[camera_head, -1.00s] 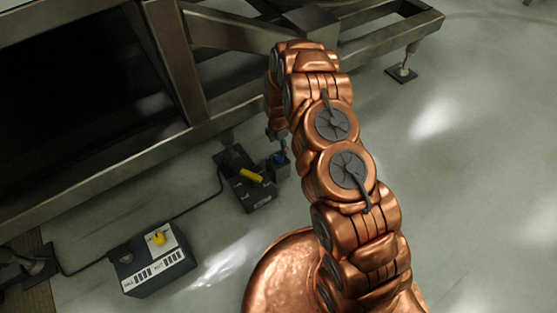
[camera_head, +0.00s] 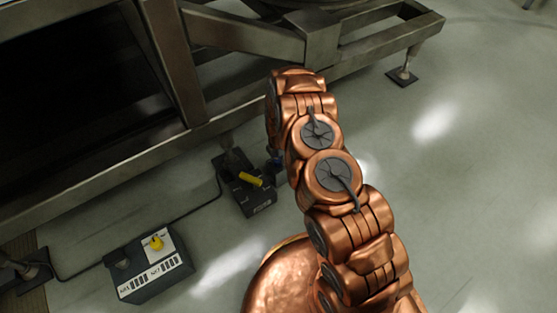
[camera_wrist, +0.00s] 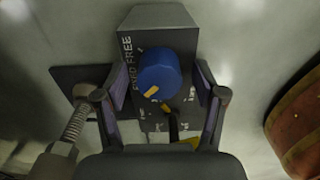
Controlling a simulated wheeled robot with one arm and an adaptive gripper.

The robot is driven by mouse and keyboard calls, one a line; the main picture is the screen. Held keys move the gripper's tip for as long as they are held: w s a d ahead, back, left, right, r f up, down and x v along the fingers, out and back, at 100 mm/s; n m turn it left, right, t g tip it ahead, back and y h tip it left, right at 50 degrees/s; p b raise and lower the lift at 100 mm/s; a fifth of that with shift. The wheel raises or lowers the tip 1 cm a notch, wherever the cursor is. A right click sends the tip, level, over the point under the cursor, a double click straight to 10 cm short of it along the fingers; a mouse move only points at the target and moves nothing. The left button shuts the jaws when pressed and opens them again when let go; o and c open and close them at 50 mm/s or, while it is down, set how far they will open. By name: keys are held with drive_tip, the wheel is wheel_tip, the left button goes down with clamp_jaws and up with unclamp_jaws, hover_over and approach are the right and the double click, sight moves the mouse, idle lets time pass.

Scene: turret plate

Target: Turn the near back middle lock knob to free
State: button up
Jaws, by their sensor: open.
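In the wrist view a round blue knob (camera_wrist: 159,72) with a yellow mark on its lower left edge sits on a dark grey box (camera_wrist: 158,18). White lettering runs along the box's left side; FREE is legible near the top, the rest is hard to read. My gripper (camera_wrist: 160,85) is open, with one finger on each side of the knob and gaps visible between; contact is not seen.
A control box with a yellow knob (camera_head: 156,243) sits at lower left on a cable. A steel frame (camera_head: 120,160) stands behind. A threaded foot (camera_wrist: 74,122) is left of my gripper.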

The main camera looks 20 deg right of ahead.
drive_tip(key=shift+c, duration=0.4)
drive_tip(key=c, duration=1.1)
drive_tip(key=shift+o, duration=0.2)
drive_tip(key=shift+m, duration=0.4)
drive_tip(key=m+p, duration=0.1)
drive_tip(key=m, duration=0.3)
drive_tip(key=shift+r+p, duration=0.2)
drive_tip(key=shift+p, duration=0.1)
drive_tip(key=m+p, duration=0.2)
drive_tip(key=m, duration=0.2)
drive_tip(key=m+p, duration=0.3)
drive_tip(key=m, duration=0.2)
drive_tip(key=shift+m, duration=0.4)
drive_tip(key=shift+f+m+p, duration=0.1)
drive_tip(key=shift+m+p, duration=0.7)
drive_tip(key=shift+m, duration=0.8)
drive_tip(key=shift+w, duration=0.1)
